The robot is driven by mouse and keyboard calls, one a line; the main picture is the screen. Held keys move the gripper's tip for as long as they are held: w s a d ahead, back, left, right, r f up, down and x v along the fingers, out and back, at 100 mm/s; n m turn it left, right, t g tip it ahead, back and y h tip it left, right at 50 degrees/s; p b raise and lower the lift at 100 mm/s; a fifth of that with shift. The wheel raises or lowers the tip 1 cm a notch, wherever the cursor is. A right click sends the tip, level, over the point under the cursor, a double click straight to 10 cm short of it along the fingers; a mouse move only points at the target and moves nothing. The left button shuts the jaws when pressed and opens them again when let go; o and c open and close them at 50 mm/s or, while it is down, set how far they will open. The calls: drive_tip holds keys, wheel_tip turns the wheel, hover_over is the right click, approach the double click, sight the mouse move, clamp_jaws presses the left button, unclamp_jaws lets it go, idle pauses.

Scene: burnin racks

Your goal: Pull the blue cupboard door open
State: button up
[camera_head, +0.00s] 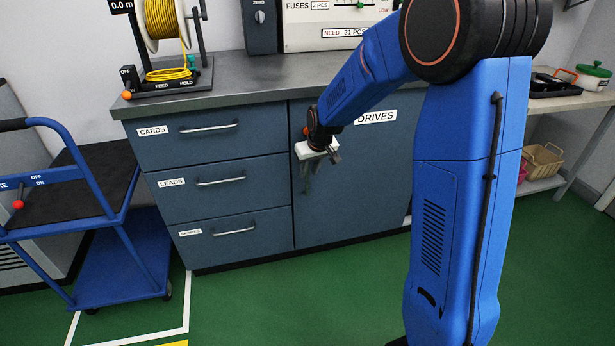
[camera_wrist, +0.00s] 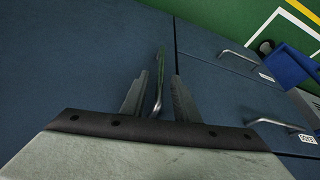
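The blue cupboard door (camera_head: 352,205), labelled DRIVES, is at the right of the drawers in the head view and looks shut. It fills the left of the wrist view (camera_wrist: 80,60). Its upright metal bar handle (camera_wrist: 159,85) shows near the door's edge in the wrist view; in the head view my gripper hides most of it. My gripper (camera_head: 308,183) is in front of the door's left edge, pointing at it. In the wrist view its two fingers (camera_wrist: 160,85) are apart, one on each side of the handle, with gaps visible.
Several drawers (camera_head: 217,180) with bar handles are left of the door. The grey worktop (camera_head: 250,85) above holds a yellow cable reel (camera_head: 163,20) and a fuse box (camera_head: 330,25). A blue trolley (camera_head: 120,262) stands at the left. The green floor (camera_head: 290,300) before the door is clear.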

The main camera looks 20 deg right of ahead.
sight(308, 173)
drive_tip(key=shift+x, duration=1.95)
clamp_jaws()
